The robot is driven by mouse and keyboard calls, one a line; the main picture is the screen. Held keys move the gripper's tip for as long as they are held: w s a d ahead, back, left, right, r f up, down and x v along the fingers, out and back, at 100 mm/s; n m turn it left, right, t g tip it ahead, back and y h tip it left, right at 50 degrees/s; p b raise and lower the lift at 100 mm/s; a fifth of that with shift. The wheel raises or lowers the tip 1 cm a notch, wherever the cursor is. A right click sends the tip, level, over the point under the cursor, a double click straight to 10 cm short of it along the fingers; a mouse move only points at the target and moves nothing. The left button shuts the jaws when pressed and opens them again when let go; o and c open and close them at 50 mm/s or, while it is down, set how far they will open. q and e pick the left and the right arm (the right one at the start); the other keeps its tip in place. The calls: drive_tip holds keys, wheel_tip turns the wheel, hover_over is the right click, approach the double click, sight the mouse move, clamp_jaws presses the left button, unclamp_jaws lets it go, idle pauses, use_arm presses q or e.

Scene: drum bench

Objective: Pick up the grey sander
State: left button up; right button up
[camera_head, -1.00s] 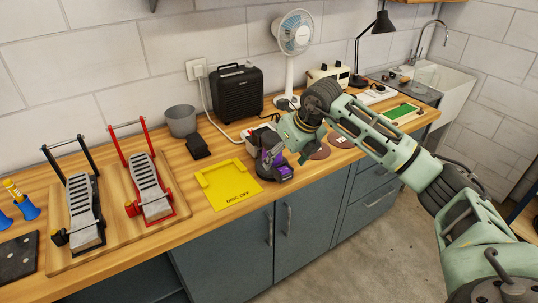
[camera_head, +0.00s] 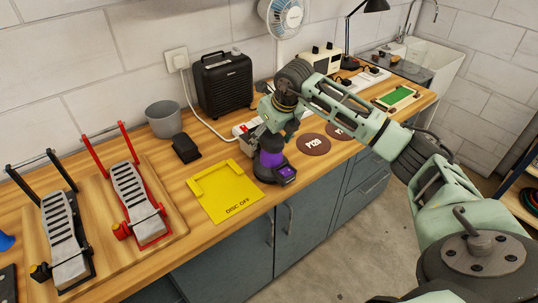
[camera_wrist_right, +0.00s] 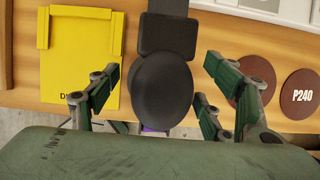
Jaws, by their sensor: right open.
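The sander (camera_head: 270,158) stands on the wooden bench right of the yellow mat. It is dark grey with a purple band and a purple-lit part at its front. In the right wrist view the sander (camera_wrist_right: 161,88) shows from above as a dark round top with a dark block behind it; a little purple shows below. My right gripper (camera_head: 277,126) is just above the sander, covering part of its top. In the wrist view its open fingers (camera_wrist_right: 162,82) lie on both sides of the round top, apart from it. My left gripper is not in view.
The yellow "DISC OFF" mat (camera_head: 223,194) lies left of the sander. Brown discs, one marked P120 or similar (camera_head: 314,144), lie to its right. A black pad (camera_head: 186,148), grey cup (camera_head: 164,119) and black heater (camera_head: 222,82) stand behind. The bench's front edge is close.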

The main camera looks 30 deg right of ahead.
drive_tip(key=p+x, duration=0.2)
drive_tip(key=x, duration=0.2)
drive_tip(key=shift+d+f, duration=0.15)
drive_tip(key=shift+f, duration=0.25)
drive_tip(key=shift+w+f, duration=0.1)
drive_tip(key=shift+f, duration=0.1)
drive_tip(key=c, duration=1.4)
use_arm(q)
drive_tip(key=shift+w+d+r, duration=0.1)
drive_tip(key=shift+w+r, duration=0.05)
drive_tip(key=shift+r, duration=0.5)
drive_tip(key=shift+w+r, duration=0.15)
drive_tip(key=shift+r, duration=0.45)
use_arm(e)
drive_tip(key=shift+r, duration=0.25)
drive_tip(key=shift+c, duration=0.5)
drive_tip(key=shift+w, duration=0.1)
